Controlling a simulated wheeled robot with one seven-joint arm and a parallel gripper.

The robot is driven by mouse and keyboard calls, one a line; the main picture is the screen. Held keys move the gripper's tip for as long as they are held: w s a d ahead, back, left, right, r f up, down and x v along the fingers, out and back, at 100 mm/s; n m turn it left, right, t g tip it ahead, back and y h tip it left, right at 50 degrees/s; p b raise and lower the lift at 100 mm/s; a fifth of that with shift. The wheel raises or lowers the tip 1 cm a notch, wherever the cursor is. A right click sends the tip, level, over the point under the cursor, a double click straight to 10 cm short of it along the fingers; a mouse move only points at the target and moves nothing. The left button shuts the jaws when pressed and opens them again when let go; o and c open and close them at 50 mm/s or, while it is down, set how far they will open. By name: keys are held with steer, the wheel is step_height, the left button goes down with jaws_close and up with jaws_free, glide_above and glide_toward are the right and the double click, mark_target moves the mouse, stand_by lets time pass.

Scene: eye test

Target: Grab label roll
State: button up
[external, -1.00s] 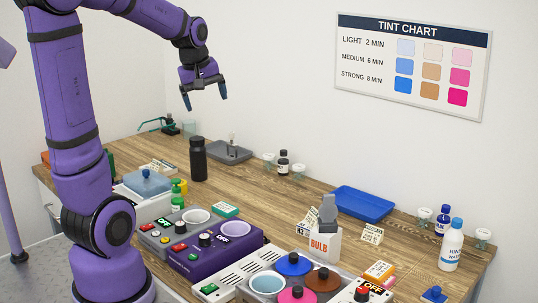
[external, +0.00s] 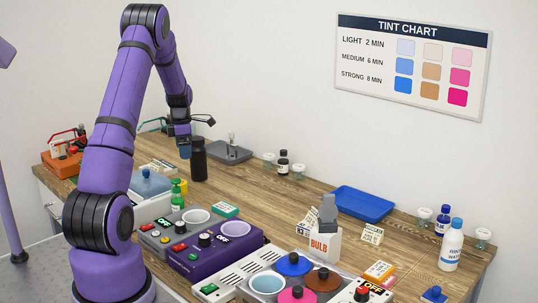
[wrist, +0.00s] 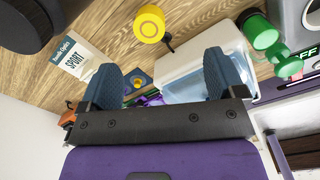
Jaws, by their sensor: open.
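A short yellow roll (wrist: 149,24) with a round pale centre stands on the wooden bench near the top of the wrist view. It looks like the label roll, but I see no lettering on it. In the external view the yellow roll (external: 182,187) shows partly behind a green bottle. My gripper (wrist: 158,80) is open and empty, its two blue fingers spread apart. The roll lies beyond the fingertips, not between them. In the external view my gripper (external: 184,148) hangs low behind and left of the black bottle, partly hidden.
The black bottle (external: 198,160) stands close to my gripper. A white bin (wrist: 205,68) and a green bottle (wrist: 262,35) are right of the roll in the wrist view. An orange box (external: 58,160) stands at the bench's far left.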

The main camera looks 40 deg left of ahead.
steer(key=a+f, duration=0.1)
steer(key=a+f+n, duration=0.1)
steer(key=f, duration=0.1)
steer(key=a+f+n, duration=0.1)
steer(key=shift+s+f, duration=0.3)
step_height(320, 180, down, 10)
steer(key=shift+w+a+f, duration=0.1)
steer(key=shift+a+f, duration=0.05)
steer(key=shift+c, duration=0.3)
steer(key=c, duration=1)
